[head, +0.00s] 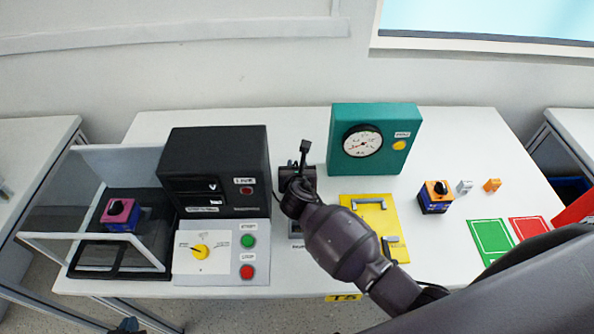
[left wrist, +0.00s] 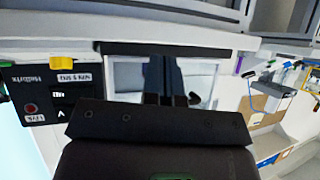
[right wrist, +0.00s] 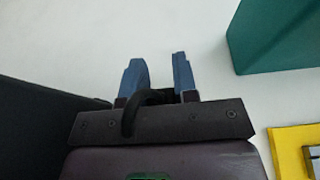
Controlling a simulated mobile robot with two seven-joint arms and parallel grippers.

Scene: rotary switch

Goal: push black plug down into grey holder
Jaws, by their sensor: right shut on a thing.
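My right gripper (head: 297,180) comes in from the lower right and hangs over the middle of the table, between the black box and the teal gauge box. In the right wrist view its two bluish fingers (right wrist: 160,75) stand a little apart. A curved black piece (right wrist: 150,97) shows at their base; I take the gripper as shut on the black plug, mostly hidden. A grey labelled part (head: 295,244), perhaps the grey holder, shows just left of my right forearm, mostly covered by it. My left gripper (left wrist: 165,75) looks shut and empty in the left wrist view.
A black box (head: 215,165) and a grey panel with a yellow knob and buttons (head: 222,255) stand left. A clear-walled case (head: 95,240) stands further left. The teal gauge box (head: 390,165) and yellow plate (head: 365,215) are right. Bare table (head: 300,120) lies behind the gripper.

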